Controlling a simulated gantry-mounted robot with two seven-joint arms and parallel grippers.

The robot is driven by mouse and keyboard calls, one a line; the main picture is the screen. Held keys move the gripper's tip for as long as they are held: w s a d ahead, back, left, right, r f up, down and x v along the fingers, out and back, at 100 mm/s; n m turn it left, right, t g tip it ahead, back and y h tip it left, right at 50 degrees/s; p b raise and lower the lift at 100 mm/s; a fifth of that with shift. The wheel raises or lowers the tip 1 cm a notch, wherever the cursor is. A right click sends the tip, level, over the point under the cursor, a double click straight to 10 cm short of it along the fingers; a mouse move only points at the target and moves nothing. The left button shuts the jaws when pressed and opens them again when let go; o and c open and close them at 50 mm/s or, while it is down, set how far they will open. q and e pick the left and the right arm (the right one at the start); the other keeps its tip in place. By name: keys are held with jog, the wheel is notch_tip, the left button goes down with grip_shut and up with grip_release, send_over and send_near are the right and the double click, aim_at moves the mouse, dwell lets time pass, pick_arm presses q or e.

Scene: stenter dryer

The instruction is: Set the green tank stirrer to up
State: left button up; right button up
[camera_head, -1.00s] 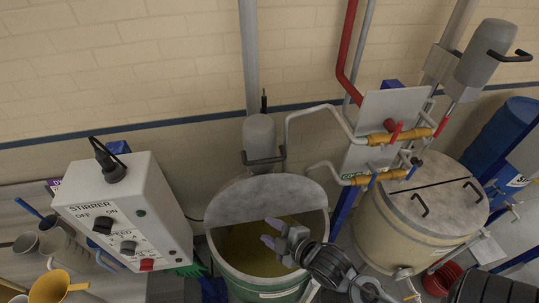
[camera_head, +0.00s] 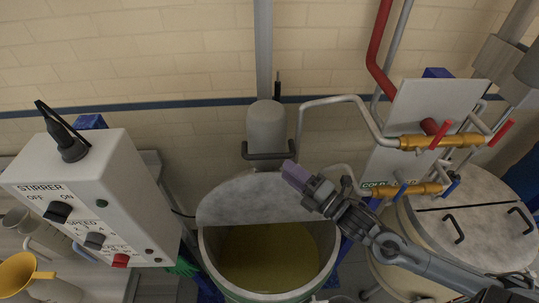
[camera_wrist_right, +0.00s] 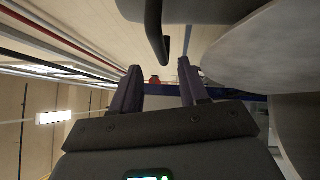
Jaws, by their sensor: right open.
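The green tank (camera_head: 266,297) stands low in the middle of the head view, with yellowish liquid inside and a grey half lid (camera_head: 235,203). Its stirrer (camera_head: 266,126) is a grey rounded motor head behind the lid, low against a vertical post, with a dark bar handle (camera_head: 268,156) across its front. My right gripper (camera_head: 290,170) is open and empty, just in front and to the right of the handle. In the right wrist view, the open fingers (camera_wrist_right: 159,88) show with the dark handle (camera_wrist_right: 165,45) ahead of them, apart from them. My left gripper is not in view.
At right, pipes with orange valves (camera_head: 440,142) and a white panel (camera_head: 437,105) lie close to my right arm, above a cream tank (camera_head: 385,265).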

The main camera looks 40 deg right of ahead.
aim_at(269, 156)
jog(key=w, duration=0.2)
jog(key=w+p, duration=0.1)
jog(key=w, duration=0.1)
jog(key=w+r, duration=0.1)
jog(key=w, duration=0.1)
jog(key=shift+w+a, duration=0.2)
jog(key=shift+a, duration=0.2)
jog(key=shift+w+a+p, duration=0.1)
jog(key=shift+w+p, duration=0.25)
jog(key=shift+w, duration=0.4)
jog(key=c, duration=0.6)
grip_shut()
